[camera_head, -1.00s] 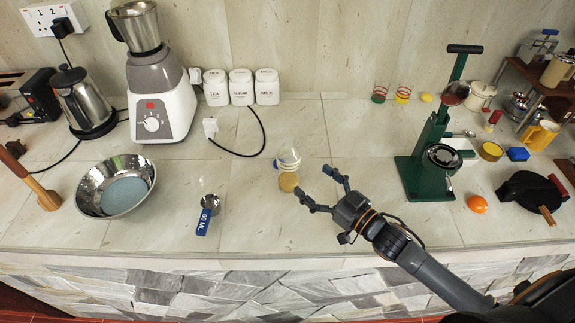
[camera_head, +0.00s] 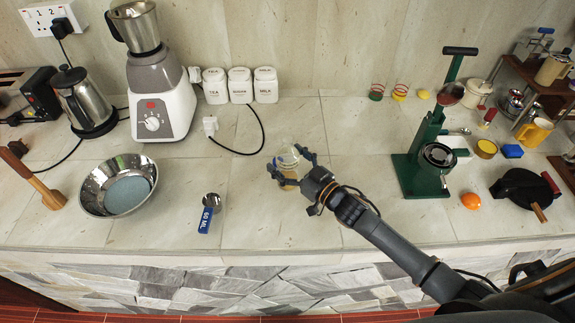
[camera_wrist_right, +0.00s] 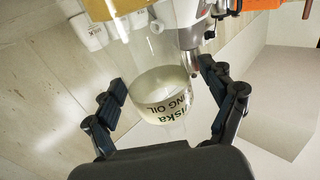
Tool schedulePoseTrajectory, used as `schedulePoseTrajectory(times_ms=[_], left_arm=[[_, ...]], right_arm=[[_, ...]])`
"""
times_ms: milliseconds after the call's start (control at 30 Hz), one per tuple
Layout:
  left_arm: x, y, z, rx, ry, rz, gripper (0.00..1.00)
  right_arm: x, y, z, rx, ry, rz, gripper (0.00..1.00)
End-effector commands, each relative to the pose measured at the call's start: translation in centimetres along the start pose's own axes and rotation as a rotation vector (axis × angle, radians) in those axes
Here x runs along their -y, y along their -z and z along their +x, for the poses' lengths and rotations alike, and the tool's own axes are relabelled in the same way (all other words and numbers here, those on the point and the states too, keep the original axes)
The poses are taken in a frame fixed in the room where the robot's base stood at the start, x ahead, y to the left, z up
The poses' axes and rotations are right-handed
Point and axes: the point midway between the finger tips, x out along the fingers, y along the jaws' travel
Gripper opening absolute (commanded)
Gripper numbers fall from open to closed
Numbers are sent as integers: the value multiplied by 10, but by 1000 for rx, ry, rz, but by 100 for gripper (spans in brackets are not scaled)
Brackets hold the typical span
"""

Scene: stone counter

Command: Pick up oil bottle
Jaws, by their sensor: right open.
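The oil bottle (camera_head: 289,160) is clear with yellowish oil low in it and stands on the stone counter, partly hidden by my fingers. My right gripper (camera_head: 286,167) is open, with its two fingers on either side of the bottle. In the right wrist view the bottle (camera_wrist_right: 168,92), with dark label letters reading "OIL", lies between the open fingertips of the gripper (camera_wrist_right: 160,90). Gaps show between the bottle and both fingers there. My left gripper is not in view.
A measuring scoop with a blue handle (camera_head: 206,220) and a steel bowl (camera_head: 95,193) lie to the left. A green press (camera_head: 425,160) stands to the right. White canisters (camera_head: 240,86) and a blender (camera_head: 160,105) are behind. The counter around the bottle is clear.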

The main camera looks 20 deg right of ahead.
Motion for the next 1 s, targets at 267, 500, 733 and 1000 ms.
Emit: schedulePoseTrajectory(times_ms=[267, 500, 733, 1000], left_arm=[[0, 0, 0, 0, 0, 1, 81], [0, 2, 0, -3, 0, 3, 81], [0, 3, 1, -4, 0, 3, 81], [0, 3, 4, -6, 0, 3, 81]], right_arm=[[0, 0, 0, 0, 0, 0, 49], [0, 0, 0, -1, 0, 0, 21], [0, 1, -1, -1, 0, -1, 21], [0, 11, 0, -2, 1, -1, 21]])
